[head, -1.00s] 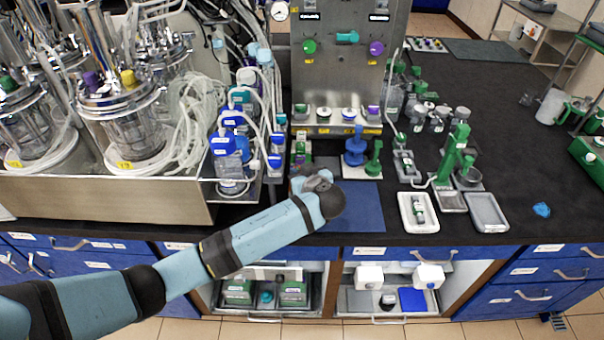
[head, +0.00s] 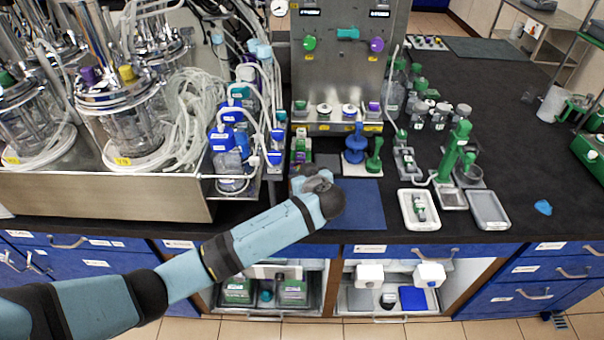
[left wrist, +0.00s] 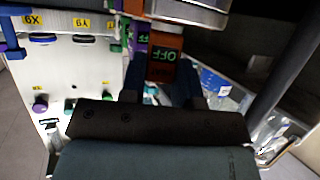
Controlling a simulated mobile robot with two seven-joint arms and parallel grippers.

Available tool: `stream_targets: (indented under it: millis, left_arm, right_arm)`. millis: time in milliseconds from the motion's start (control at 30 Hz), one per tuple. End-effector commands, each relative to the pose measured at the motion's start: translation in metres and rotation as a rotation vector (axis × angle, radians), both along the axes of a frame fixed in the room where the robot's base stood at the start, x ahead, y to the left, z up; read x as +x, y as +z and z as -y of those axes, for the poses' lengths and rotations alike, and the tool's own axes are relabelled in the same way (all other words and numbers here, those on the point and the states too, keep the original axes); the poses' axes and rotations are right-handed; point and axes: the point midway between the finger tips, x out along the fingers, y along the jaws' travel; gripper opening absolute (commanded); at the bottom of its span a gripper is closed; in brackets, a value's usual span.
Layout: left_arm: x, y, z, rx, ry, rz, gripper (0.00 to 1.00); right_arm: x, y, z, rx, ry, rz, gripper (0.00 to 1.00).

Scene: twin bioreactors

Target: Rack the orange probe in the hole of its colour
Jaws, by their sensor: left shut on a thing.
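My left gripper (left wrist: 163,88) is shut on the orange probe (left wrist: 164,57), an orange-brown block with a dark label bearing green letters, in the left wrist view. In the head view my left gripper (head: 312,182) is over the left part of the blue mat, seen from behind; the probe is hidden there by the arm. A purple and green piece (left wrist: 138,38) stands just beside the probe in the wrist view. Green and purple pieces (head: 300,150) also stand behind the gripper in the head view. I cannot make out the orange hole. My right gripper is not in view.
The blue mat (head: 362,205) is bare on its right. A blue stand (head: 355,145) and a green one (head: 375,155) are behind it. A white tray (head: 405,222) and a grey tray (head: 488,211) lie to the right. Blue-capped bottles (head: 222,142) crowd the left.

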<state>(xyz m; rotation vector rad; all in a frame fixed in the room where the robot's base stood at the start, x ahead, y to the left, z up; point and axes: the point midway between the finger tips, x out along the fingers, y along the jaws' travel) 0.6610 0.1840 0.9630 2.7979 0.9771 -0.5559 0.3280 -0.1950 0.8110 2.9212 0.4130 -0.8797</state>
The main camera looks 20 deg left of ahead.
Motion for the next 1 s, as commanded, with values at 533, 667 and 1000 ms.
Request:
stream_targets:
  millis: [533,667,1000]
  left_arm:
    - [-0.004,0.001,0.004,-0.002,-0.001,-0.001,0.59]
    - [-0.019,0.008,0.016,-0.005,-0.002,0.000,0.59]
    - [-0.075,0.038,0.060,-0.004,-0.002,0.000,0.59]
  right_arm:
    - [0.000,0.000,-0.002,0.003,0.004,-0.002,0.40]
    - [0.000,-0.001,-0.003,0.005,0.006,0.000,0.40]
    - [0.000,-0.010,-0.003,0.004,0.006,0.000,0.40]
